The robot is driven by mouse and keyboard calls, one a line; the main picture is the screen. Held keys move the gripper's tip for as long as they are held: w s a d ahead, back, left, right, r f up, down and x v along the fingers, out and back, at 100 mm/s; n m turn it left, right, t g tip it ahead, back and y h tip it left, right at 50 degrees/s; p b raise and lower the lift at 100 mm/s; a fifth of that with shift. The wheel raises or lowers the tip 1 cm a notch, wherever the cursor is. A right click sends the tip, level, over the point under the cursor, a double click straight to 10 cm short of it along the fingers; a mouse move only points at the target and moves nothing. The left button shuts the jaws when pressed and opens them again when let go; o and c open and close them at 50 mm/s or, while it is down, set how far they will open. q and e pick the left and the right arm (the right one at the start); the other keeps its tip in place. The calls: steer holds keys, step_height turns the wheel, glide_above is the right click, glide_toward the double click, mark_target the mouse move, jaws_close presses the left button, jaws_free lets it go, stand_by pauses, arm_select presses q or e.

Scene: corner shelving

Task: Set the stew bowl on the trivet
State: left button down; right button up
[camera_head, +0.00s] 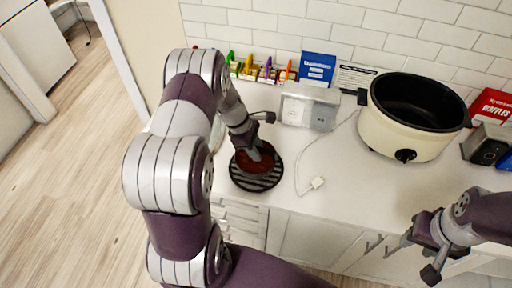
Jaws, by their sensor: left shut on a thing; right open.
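The stew bowl (262,165), reddish brown, is over the middle of the trivet in the head view. The trivet (257,184) is a round, black, slatted piece near the counter's front edge. My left gripper (255,148) is shut on the bowl and partly covers it. I cannot tell whether the bowl touches the trivet or hangs just above it. My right gripper (421,257) is open and empty in front of the counter at the right, away from the bowl.
A cream slow cooker (395,133) with a black inside stands at the back right. A grey toaster (309,108) trails a white cord and plug (317,183) right of the trivet. A spice rack (262,73) and a blue box (317,68) line the tiled wall.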

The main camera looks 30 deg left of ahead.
arm_select(q)
steer(key=shift+f, duration=0.1)
steer(key=c, duration=1)
jaws_free()
steer(key=shift+d, duration=0.1)
steer(key=shift+o, duration=0.2)
